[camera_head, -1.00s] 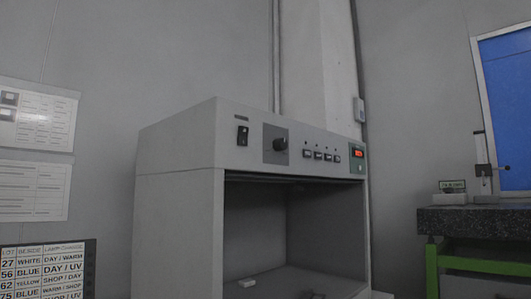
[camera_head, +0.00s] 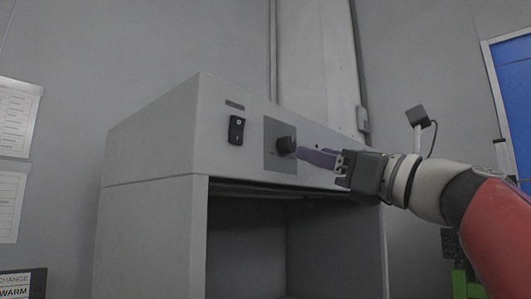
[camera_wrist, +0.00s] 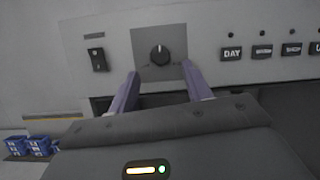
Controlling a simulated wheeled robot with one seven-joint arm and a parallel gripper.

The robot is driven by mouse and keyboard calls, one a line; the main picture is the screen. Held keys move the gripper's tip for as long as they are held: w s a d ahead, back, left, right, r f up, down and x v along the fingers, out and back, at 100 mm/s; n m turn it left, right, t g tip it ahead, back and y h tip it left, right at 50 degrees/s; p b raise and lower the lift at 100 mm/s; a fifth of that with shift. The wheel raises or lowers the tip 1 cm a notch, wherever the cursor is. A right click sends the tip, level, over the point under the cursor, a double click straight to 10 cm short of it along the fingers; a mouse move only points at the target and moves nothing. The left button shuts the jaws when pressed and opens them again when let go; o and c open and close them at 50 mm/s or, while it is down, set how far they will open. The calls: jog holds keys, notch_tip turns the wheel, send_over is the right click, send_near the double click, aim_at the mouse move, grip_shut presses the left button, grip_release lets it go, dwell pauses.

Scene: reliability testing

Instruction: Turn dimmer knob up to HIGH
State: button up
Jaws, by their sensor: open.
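The black dimmer knob (camera_head: 286,145) sits on a dark square plate on the front panel of a grey light booth (camera_head: 150,190). In the wrist view the knob (camera_wrist: 160,55) has a pale pointer mark pointing roughly straight up. My gripper (camera_head: 302,152) has come in from the right, its purple fingers close to the knob. In the wrist view my gripper (camera_wrist: 160,80) is open, one finger to each side below the knob. The knob stands between and just beyond the fingertips. I cannot tell whether either finger touches it. The HIGH label is not readable.
A black rocker switch (camera_head: 236,130) is left of the knob. A row of buttons, the first marked DAY (camera_wrist: 232,53), is to the right, hidden by my arm in the head view. Blue bins (camera_wrist: 28,146) stand low at the left. The booth's lower front is an open cavity.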

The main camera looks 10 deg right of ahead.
aim_at(292, 146)
jog(key=p+x, duration=0.1)
jog(key=x, duration=0.4)
jog(key=shift+w, duration=0.1)
jog(key=shift+r, duration=0.1)
jog(key=c, duration=1)
